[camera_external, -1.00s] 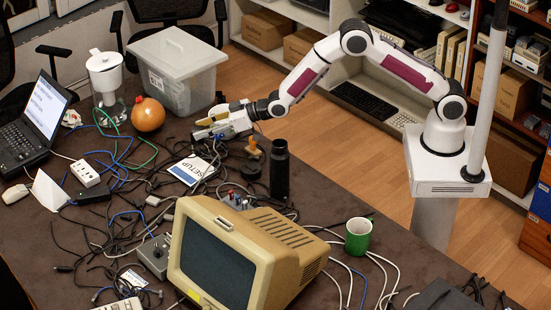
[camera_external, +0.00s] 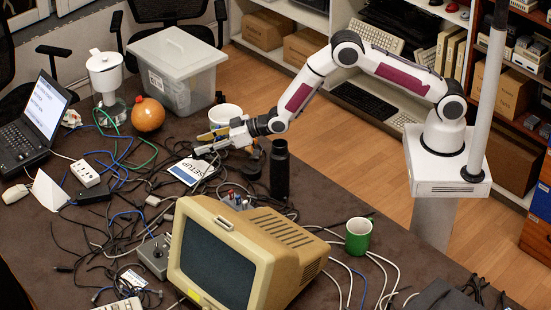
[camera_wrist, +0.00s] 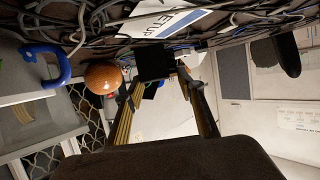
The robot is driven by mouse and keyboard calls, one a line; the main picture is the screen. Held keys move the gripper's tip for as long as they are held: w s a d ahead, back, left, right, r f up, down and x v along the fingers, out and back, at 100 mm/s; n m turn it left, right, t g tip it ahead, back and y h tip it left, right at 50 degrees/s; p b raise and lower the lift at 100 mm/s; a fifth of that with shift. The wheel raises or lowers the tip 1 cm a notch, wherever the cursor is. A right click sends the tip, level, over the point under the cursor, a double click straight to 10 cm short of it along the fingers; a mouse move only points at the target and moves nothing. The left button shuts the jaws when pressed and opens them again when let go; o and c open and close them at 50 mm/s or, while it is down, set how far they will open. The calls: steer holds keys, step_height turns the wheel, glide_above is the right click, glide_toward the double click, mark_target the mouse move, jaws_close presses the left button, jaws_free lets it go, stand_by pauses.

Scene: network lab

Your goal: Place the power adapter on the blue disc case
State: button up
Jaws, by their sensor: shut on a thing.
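My gripper (camera_external: 204,142) is low over the cluttered far part of the table, just above and right of the flat white-and-blue SETUP case (camera_external: 191,169). In the wrist view, a black block (camera_wrist: 154,64) sits between the fingertips; it looks like the power adapter, held by my gripper (camera_wrist: 165,80). In the external view the held block is hard to make out. The SETUP case also shows at the top of the wrist view (camera_wrist: 165,22), beyond the block. It lies flat, apart from the block, and I see no plain blue disc case.
Cables surround the case. A black bottle (camera_external: 279,170) stands right of it, and a beige monitor (camera_external: 245,255) in front. An orange round object (camera_external: 148,114) and a clear bin (camera_external: 178,75) stand to the left and behind.

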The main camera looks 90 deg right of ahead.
steer(key=shift+f, duration=1.85)
steer(key=shift+f, duration=0.15)
steer(key=o, duration=1.2)
steer(key=v, duration=1.2)
steer(key=shift+r, duration=0.25)
